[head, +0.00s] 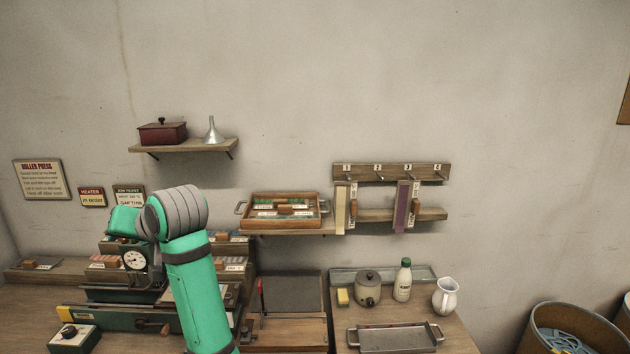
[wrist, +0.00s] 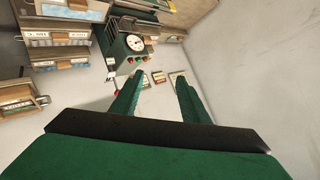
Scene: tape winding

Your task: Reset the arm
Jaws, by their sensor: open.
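My gripper (wrist: 159,79) shows in the wrist view with its two green fingers apart and nothing between them. The wrist view is turned, and wall signs show beyond the fingertips. In the head view my green arm with its grey joint rises in front of the left bench, and I cannot make out the fingers there. A green press with a round dial gauge (head: 135,260) stands behind the arm at left. The same dial (wrist: 136,43) shows in the wrist view, left of the fingers.
A wooden tray (head: 246,221) sits on the wall shelf. Strips hang from a numbered hook rail (head: 390,172). A lidded pot (head: 368,290), a bottle (head: 403,281), a white jug (head: 445,296) and a metal tray (head: 391,344) stand on the right bench. A bin (head: 540,325) stands at far right.

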